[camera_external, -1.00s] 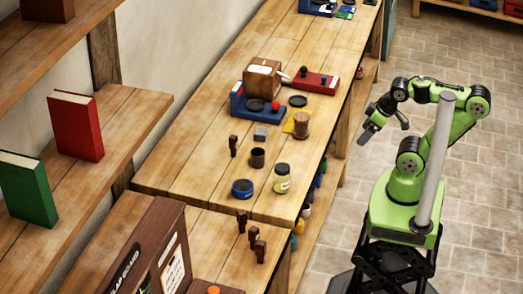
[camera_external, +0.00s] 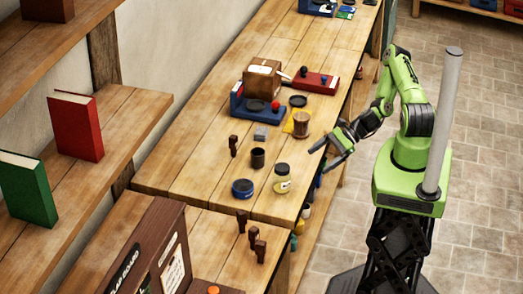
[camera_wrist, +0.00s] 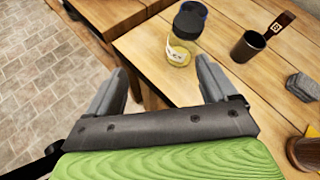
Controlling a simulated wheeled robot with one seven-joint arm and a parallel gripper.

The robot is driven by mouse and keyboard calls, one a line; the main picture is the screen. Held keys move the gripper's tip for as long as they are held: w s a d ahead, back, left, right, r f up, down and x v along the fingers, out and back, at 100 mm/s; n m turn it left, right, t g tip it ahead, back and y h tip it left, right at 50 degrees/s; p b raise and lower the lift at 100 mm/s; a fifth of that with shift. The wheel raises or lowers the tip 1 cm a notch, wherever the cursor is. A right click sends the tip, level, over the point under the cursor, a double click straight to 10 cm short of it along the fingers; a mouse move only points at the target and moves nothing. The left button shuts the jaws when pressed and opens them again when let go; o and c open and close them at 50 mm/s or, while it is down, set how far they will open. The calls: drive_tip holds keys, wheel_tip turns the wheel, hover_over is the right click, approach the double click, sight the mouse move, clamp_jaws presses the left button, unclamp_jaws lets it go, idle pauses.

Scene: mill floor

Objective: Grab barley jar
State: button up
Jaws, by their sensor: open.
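In the wrist view the jar (camera_wrist: 184,36) is ahead of the fingers, toward the right finger, and the label's writing is too small to read. My gripper (camera_external: 320,158) is open and empty, just off the bench edge, to the right of the jar and apart from it. In the wrist view both fingers of my gripper (camera_wrist: 160,85) are spread wide.
A blue round tin (camera_external: 242,188) sits left of the jar. A dark cup (camera_external: 257,158) stands behind it, with a grey block (camera_external: 261,133) and a brown wooden container (camera_external: 301,124) farther back. Dark wooden pieces (camera_external: 259,251) stand nearer the camera. The floor (camera_external: 480,200) is clear.

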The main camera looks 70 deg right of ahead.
drive_tip(key=w+r+m+t+h, duration=0.1)
drive_tip(key=r+m+t, duration=0.1)
drive_tip(key=m, duration=0.3)
drive_tip(key=b, duration=1)
approach(277, 172)
drive_tip(key=f, duration=0.1)
drive_tip(key=w+f, duration=0.1)
drive_tip(key=f, duration=0.2)
drive_tip(key=shift+w+a, duration=0.15)
drive_tip(key=shift+w, duration=0.2)
drive_tip(key=shift+w+a+f+b, duration=0.25)
drive_tip(key=shift+w+f+b, duration=0.15)
drive_tip(key=shift+b, duration=0.85)
drive_tip(key=shift+w+a+r+b, duration=0.1)
drive_tip(key=shift+w+b, duration=0.1)
drive_tip(key=shift+b, duration=0.45)
drive_tip(key=shift+w+a+r+b, duration=0.2)
drive_tip(key=shift+w+r+b, duration=0.2)
drive_tip(key=shift+b, duration=0.2)
drive_tip(key=shift+w+a+t, duration=0.2)
drive_tip(key=shift+w+t, duration=0.05)
drive_tip(key=shift+t, duration=0.05)
drive_tip(key=x, duration=0.4)
drive_tip(key=shift+w+f+p, duration=0.1)
drive_tip(key=shift+w+p, duration=0.25)
drive_tip(key=shift+s+d, duration=0.1)
drive_tip(key=shift+c, duration=0.3)
